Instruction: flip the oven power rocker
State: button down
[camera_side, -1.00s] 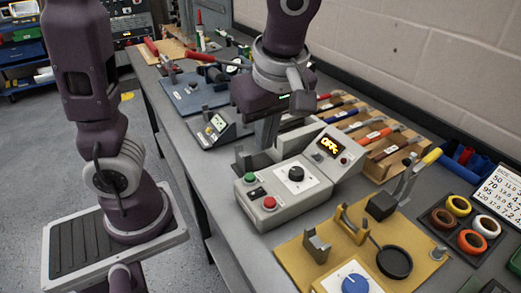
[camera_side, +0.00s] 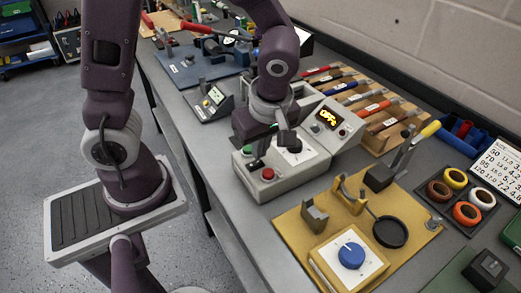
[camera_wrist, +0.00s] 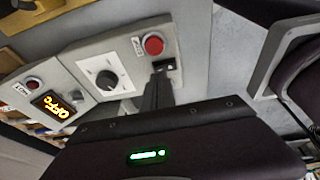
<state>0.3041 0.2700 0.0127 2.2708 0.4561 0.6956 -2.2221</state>
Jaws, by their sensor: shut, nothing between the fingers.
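The oven is a pale grey control box (camera_side: 290,178) on the bench with a raised rear display panel. Its lit orange display (camera_side: 326,118) appears to read OFF. A black knob (camera_wrist: 106,80) sits on a white plate. On the front strip are a green button (camera_side: 247,150), a red button (camera_side: 267,173) and the small black power rocker (camera_wrist: 168,64), beside the red button in the wrist view. My gripper (camera_wrist: 156,92) is shut and empty, fingers pointing down at the rocker and partly covering it. I cannot tell whether the fingertips touch it.
A yellow board (camera_side: 300,222) with clamps, a round black pad and a blue knob lies in front right. A wooden rack (camera_side: 398,138) of coloured-handled tools stands behind. A small grey meter (camera_side: 209,103) and a blue board (camera_side: 195,72) are to the left.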

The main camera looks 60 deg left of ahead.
jog(key=shift+f, duration=0.65)
jog(key=shift+w+f, duration=0.15)
jog(key=shift+f, duration=0.1)
jog(key=shift+s, duration=0.2)
jog(key=shift+s+r, duration=0.15)
jog(key=shift+s, duration=0.45)
